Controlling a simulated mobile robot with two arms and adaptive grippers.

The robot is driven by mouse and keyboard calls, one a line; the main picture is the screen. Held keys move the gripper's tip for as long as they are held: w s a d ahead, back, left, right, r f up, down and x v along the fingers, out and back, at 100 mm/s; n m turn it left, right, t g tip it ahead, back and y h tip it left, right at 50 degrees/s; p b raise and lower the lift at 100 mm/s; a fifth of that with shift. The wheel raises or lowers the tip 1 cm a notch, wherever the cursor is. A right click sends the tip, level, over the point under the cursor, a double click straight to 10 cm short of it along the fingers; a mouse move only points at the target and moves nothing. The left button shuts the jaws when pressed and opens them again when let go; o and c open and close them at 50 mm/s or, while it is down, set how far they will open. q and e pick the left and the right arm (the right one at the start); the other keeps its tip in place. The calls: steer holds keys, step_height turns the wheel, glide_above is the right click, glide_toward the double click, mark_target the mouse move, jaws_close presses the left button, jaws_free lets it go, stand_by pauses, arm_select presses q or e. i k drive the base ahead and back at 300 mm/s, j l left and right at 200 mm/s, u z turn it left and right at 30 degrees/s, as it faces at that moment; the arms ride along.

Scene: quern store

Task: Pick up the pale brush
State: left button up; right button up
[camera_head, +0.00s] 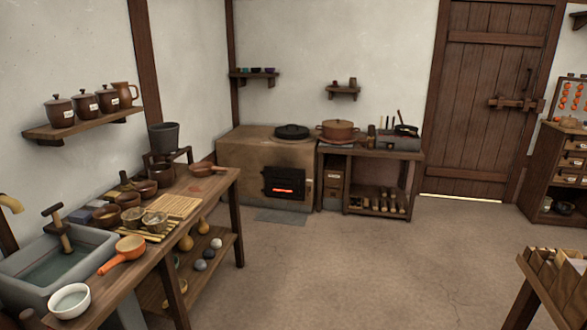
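I cannot make out a pale brush for certain in the head view. Small upright items stand among the bowls at the back of the left wooden table (214,188), too small to tell apart. Several short pale-ended items (384,203) stand on the low shelf of the bench beside the stove; I cannot tell what they are. Neither of my grippers is in view.
A clay stove (245,160) stands at the back, a wooden door (485,95) behind. A wooden rack (545,285) is at the lower right. The middle floor is clear.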

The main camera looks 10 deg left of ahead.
mark_target(126, 186)
steer(key=i, duration=4.3)
steer(key=i+u, duration=0.15)
steer(key=u, duration=0.3)
steer(key=i+u, duration=0.15)
steer(key=u, duration=0.25)
steer(key=i+l+u, duration=0.1)
steer(key=u, duration=0.35)
steer(key=i+l+u, duration=0.1)
steer(key=u, duration=0.35)
steer(key=l, duration=0.1)
